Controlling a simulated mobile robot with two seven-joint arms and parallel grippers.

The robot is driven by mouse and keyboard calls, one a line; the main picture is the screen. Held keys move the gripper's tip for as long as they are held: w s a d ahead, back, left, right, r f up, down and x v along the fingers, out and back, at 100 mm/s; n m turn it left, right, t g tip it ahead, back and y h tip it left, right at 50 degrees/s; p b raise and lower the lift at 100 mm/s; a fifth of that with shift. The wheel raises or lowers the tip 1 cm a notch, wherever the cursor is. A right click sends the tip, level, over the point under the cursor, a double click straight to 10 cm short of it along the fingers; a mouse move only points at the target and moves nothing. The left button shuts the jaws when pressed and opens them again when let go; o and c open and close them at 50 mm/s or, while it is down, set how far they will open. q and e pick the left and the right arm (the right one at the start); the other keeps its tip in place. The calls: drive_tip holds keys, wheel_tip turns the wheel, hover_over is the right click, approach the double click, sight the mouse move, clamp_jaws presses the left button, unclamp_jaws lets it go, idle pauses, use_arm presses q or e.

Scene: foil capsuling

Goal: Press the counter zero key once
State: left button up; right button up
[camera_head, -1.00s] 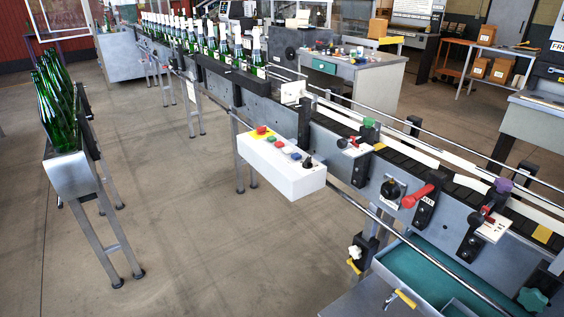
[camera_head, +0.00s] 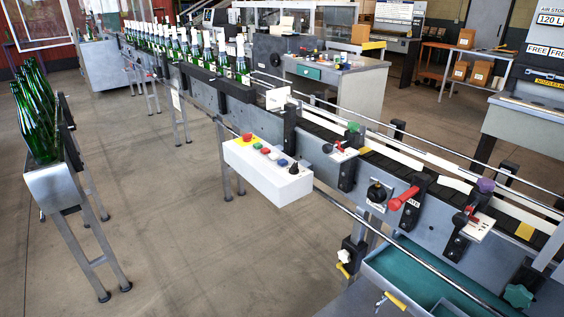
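A white control box (camera_head: 268,172) is mounted on the near side of the conveyor line. Its top carries a red mushroom button on a yellow base (camera_head: 246,138), a green button (camera_head: 256,145), a red button (camera_head: 265,151), a blue button (camera_head: 274,155), a pale button (camera_head: 283,162) and a black knob (camera_head: 294,169). No label is readable, so I cannot tell which one is the counter zero key, or whether it is on this box. Neither of my grippers is in view.
The conveyor (camera_head: 330,140) runs diagonally, with green bottles (camera_head: 205,52) at its far end. A red lever (camera_head: 404,198) and a black knob (camera_head: 377,193) sit on its near side. A bottle rack (camera_head: 55,185) stands at left. Open floor (camera_head: 165,230) lies between.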

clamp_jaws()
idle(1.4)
